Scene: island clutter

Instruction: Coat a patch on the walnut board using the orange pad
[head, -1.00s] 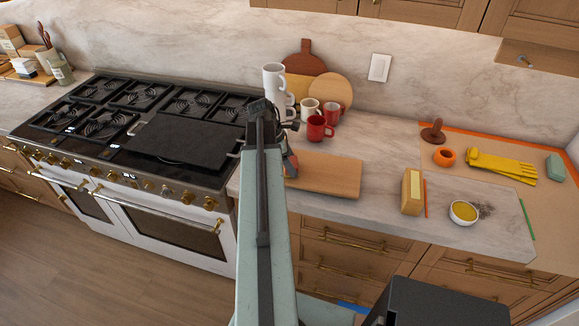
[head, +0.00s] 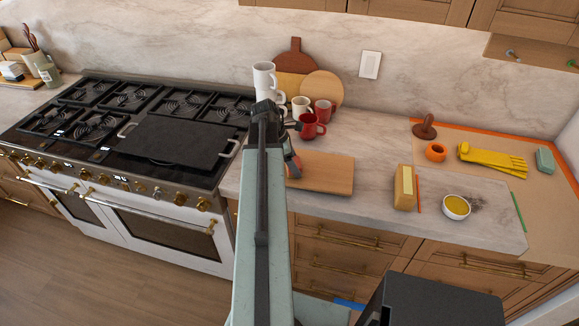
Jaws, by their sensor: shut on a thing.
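My gripper (head: 292,163) is mostly hidden behind my own arm, just over the left end of a wooden board lying on the counter. A small reddish-orange part (head: 296,168) shows at its tip, which looks like the orange pad held in the shut jaws. I cannot tell whether it touches the board. The lying board (head: 328,174) is flat, mid-brown and bare on its visible right part; its left end is hidden by my arm.
Red mugs (head: 311,127), pale mugs and upright boards (head: 322,88) stand behind. The stove (head: 120,130) is left. To the right are a yellow block (head: 404,187), a bowl of yellow stuff (head: 456,207), an orange ring (head: 436,152) and yellow gloves (head: 490,160).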

